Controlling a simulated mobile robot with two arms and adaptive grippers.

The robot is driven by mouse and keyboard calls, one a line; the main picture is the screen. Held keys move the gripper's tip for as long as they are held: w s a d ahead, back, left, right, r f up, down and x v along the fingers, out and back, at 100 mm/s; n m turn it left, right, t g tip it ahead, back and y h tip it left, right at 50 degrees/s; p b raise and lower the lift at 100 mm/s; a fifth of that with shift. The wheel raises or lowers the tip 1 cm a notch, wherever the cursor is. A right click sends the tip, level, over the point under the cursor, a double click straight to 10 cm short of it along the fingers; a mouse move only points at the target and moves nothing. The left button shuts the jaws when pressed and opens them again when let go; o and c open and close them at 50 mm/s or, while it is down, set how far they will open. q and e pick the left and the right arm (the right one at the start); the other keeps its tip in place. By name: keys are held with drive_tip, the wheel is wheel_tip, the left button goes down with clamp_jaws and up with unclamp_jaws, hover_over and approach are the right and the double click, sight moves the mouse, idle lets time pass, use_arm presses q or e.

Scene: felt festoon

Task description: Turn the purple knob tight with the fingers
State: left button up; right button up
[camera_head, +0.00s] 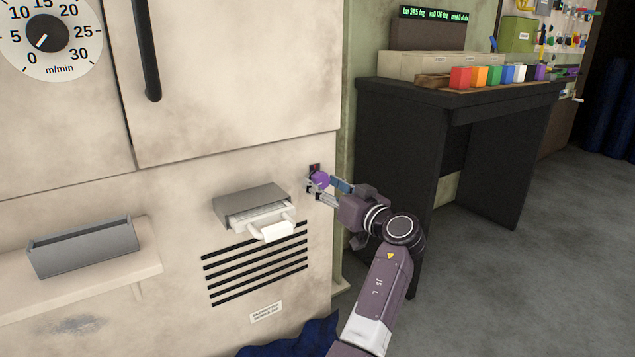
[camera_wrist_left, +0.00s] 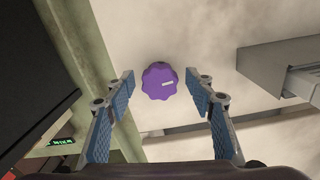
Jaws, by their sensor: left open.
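The purple knob (camera_head: 320,179) sits on the lower right of the cream machine front, near its right edge. In the left wrist view the lobed knob (camera_wrist_left: 160,81) has a small pale mark on its face. My left gripper (camera_head: 318,186) is at the knob, its fingers pointing toward the panel. In the wrist view the open fingers of my left gripper (camera_wrist_left: 165,90) stand to either side of the knob, with a gap visible on both sides. I cannot tell how far the fingertips are from the panel. My right gripper is not in view.
A grey box with a white handle (camera_head: 277,230) juts from the panel left of the knob, above a slotted vent (camera_head: 255,264). A grey tray (camera_head: 83,247) rests on a shelf at left. A black table (camera_head: 400,130) with coloured blocks stands to the right.

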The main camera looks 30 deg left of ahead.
use_arm(q)
drive_tip(key=shift+d+r, duration=0.1)
drive_tip(key=shift+d, duration=0.05)
drive_tip(key=shift+c, duration=0.4)
drive_tip(key=c, duration=1.1)
drive_tip(key=shift+m+p, duration=0.3)
